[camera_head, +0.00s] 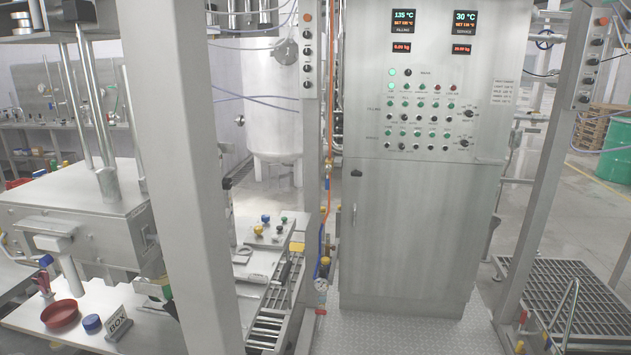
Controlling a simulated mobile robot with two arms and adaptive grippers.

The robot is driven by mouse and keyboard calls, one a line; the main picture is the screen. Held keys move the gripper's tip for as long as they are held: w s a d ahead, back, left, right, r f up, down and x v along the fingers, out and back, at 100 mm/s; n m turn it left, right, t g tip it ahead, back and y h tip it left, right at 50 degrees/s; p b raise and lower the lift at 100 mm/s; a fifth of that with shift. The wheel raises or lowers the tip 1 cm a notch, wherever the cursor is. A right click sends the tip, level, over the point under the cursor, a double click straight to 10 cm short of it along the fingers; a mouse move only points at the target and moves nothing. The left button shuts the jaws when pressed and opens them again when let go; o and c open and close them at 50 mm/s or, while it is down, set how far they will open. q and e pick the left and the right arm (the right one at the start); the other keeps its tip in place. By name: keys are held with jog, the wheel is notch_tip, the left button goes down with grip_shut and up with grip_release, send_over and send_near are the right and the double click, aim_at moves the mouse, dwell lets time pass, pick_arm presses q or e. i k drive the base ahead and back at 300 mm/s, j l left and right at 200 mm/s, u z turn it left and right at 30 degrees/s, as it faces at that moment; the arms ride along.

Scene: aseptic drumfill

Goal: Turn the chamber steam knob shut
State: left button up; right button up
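A steel control cabinet (425,235) stands upright in the middle right of the head view. Its front carries rows of small buttons and black knobs. One black knob (408,72) sits near the top beside green lamps. Two larger knobs, an upper one (467,113) and a lower one (464,142), sit at the right of the rows. Their labels are too small to read, so I cannot tell which is the chamber steam knob or how it is turned. Neither of my grippers is in view.
A wide steel post (185,180) blocks part of the left side. The plate floor (400,335) before the cabinet is clear. A grating (560,285) lies at right.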

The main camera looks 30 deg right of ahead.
aim_at(227, 183)
jog(key=z, duration=0.5)
jog(key=i+l+u, duration=0.1)
jog(key=i+l, duration=0.15)
jog(key=i+l+u, duration=0.1)
jog(key=l, duration=0.25)
jog(key=i+l+u, duration=0.1)
jog(key=i+l, duration=0.2)
jog(key=i+l+u, duration=0.1)
jog(key=l, duration=0.3)
jog(key=i+l+u, duration=0.1)
jog(key=i+l, duration=0.2)
jog(key=i+l+u, duration=0.1)
jog(key=l, duration=0.35)
jog(key=i+l, duration=0.25)
jog(key=l, duration=0.15)
jog(key=i+l+u, duration=0.15)
jog(key=l, duration=0.25)
